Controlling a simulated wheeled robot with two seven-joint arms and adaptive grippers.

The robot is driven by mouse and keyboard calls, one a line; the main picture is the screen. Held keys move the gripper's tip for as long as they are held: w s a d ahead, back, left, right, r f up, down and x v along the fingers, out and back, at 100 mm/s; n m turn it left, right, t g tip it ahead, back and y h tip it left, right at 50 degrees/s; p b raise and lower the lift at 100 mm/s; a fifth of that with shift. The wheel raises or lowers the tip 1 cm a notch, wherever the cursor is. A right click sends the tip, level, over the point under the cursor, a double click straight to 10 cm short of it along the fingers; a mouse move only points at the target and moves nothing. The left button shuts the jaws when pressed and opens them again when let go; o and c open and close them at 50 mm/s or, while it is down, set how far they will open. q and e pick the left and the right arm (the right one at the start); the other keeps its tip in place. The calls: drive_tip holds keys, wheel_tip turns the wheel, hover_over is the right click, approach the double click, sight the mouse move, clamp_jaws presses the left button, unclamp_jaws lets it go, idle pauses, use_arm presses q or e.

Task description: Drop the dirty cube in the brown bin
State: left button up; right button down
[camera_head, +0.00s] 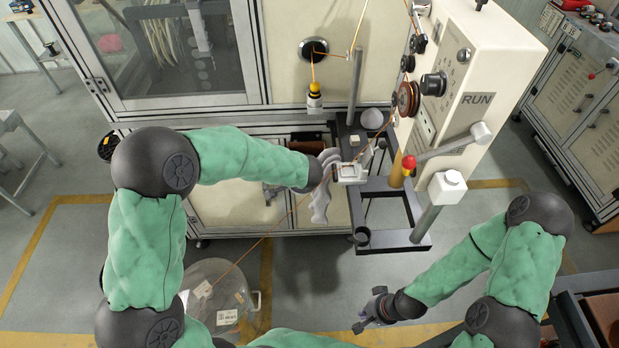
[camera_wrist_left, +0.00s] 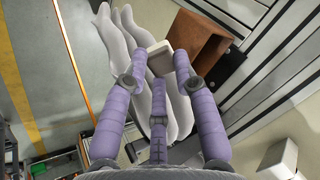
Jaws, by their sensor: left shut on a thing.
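My left gripper (camera_wrist_left: 154,72) has purple fingers and is shut on a small off-white cube (camera_wrist_left: 160,57) at their tips. The brown bin (camera_wrist_left: 208,42) is an open box just right of the cube in the left wrist view. The cube overlaps its left side in the picture; I cannot tell the height between them. In the head view the brown bin (camera_head: 306,144) shows partly behind the left arm, which hides most of it. The left fingers are hard to make out there. My right gripper (camera_head: 368,311) is low at the front, open and empty.
Pale grey wavy pieces (camera_head: 320,205) hang close to the left hand. The cream winding machine (camera_head: 480,65), with its lever (camera_head: 450,148) and dark frame (camera_head: 395,237), stands to the right. An orange wire (camera_head: 262,240) runs to a round drum (camera_head: 215,270) on the floor.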

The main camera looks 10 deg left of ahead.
use_arm(q)
drive_tip(key=w+m+t+p, duration=0.1)
drive_tip(key=w+p, duration=0.8)
drive_tip(key=w, duration=0.5)
drive_tip(key=shift+w+a+t+h, duration=0.3)
drive_tip(key=shift+a+t, duration=0.1)
idle(0.4)
drive_tip(key=o, duration=0.9)
drive_tip(key=shift+r, duration=0.2)
drive_tip(key=v, duration=1.1)
drive_tip(key=shift+s+d+r, duration=0.15)
drive_tip(key=shift+s+r, duration=0.05)
drive_tip(key=shift+s, duration=0.2)
